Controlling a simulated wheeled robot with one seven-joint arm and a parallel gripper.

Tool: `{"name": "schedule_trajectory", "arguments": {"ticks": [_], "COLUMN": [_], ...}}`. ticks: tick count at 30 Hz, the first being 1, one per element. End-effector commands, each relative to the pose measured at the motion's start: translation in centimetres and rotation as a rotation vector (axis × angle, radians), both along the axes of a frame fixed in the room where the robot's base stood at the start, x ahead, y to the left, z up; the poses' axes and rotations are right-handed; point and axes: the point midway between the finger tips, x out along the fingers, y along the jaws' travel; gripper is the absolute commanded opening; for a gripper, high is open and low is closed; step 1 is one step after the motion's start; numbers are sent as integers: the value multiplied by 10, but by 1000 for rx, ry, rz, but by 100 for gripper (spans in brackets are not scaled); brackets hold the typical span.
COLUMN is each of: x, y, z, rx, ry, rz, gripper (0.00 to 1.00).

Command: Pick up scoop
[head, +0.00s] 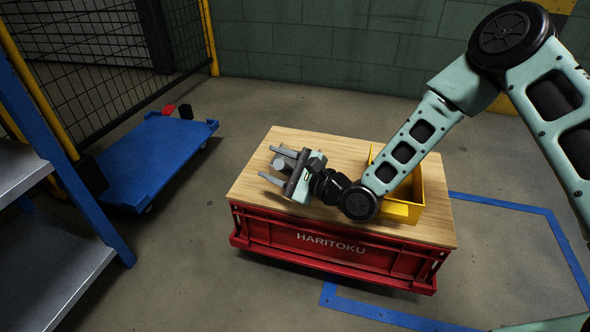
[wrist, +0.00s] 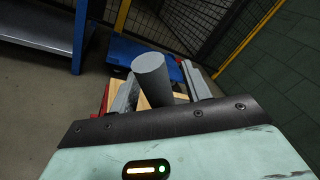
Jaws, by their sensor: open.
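A plain grey cylindrical piece (head: 279,164) shows at the left end of the wooden top; I cannot tell if it is the scoop, and no clear scoop shape shows elsewhere. My gripper (head: 278,165) is open, low over the top, with its fingers to either side of this piece. In the wrist view the grey piece (wrist: 154,78) stands out between the two fingers of my gripper (wrist: 165,88). A gap shows on the right finger's side; contact at the left finger is unclear. Its lower part is hidden by my gripper's body.
The wooden top (head: 258,197) lies on a red crate (head: 330,243). A yellow bin (head: 402,211) stands on it at the right, partly behind my arm. A blue cart (head: 150,160) with small red and black items stands left, near shelves (head: 45,275) and a mesh fence.

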Motion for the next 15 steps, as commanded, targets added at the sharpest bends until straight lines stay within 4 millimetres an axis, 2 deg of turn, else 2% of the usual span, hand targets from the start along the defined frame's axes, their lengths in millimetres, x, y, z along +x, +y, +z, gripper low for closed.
{"name": "schedule_trajectory", "arguments": {"ticks": [3, 8, 9, 15], "x": [0, 0, 0, 0], "y": [0, 0, 0, -1], "z": [0, 0, 0, 1], "rx": [0, -1, 0, 0], "ry": [0, 0, 0, 0], "rz": [0, -1, 0, 0], "gripper": [48, 3, 0, 0]}}
